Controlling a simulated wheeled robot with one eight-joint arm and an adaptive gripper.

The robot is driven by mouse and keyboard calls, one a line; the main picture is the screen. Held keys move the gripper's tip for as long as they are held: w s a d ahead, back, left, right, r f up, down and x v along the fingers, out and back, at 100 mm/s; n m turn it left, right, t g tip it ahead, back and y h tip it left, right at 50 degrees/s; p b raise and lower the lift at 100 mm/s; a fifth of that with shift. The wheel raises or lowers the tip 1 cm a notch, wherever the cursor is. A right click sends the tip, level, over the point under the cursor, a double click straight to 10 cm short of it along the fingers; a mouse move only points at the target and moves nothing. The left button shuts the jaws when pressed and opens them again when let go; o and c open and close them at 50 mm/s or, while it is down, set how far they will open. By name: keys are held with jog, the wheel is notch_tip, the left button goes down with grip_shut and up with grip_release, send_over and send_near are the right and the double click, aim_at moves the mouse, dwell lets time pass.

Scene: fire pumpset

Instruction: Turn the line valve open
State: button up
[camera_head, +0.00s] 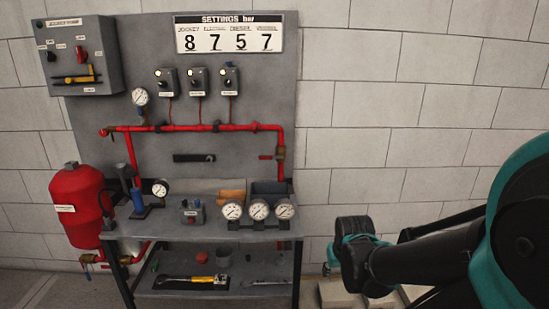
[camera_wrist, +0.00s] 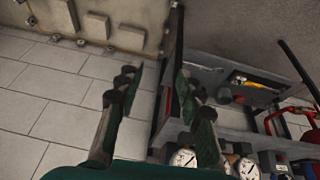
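A valve with a brass body (camera_head: 281,153) sits on the right vertical run of the red pipe, with a short red lever (camera_head: 265,157) pointing left, roughly level. Which valve is the line valve is not labelled legibly. My gripper (camera_wrist: 157,80) shows in the wrist view with its two dark fingers apart and nothing between them. It is over the floor beside the bench's end, away from the pipe. In the head view my arm is at the right, clear of the panel, and the fingers cannot be made out. The brass valve is not identifiable in the wrist view.
A bench (camera_head: 155,229) carries several gauges, including one at its front (camera_head: 258,210), and grey bins (camera_head: 271,190). A yellow-handled wrench (camera_head: 190,280) lies on the lower shelf. A red tank (camera_head: 80,205) stands left. Pale blocks (camera_head: 338,296) lie by the wall. Open space lies right of the panel.

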jog(key=w+r+n+t+h, duration=0.2)
jog(key=w+r+n+t, duration=0.15)
jog(key=w, duration=0.75)
jog(key=w+r+n+t+h, duration=0.25)
jog(key=w+r, duration=0.25)
jog(key=w, duration=0.6)
jog(key=n+t+y, duration=0.5)
jog(key=n+t, duration=0.2)
jog(key=n, duration=0.5)
send_near(265, 158)
jog(key=w, duration=1)
jog(key=shift+w+a+f, duration=0.1)
jog(key=shift+w, duration=0.15)
grip_shut()
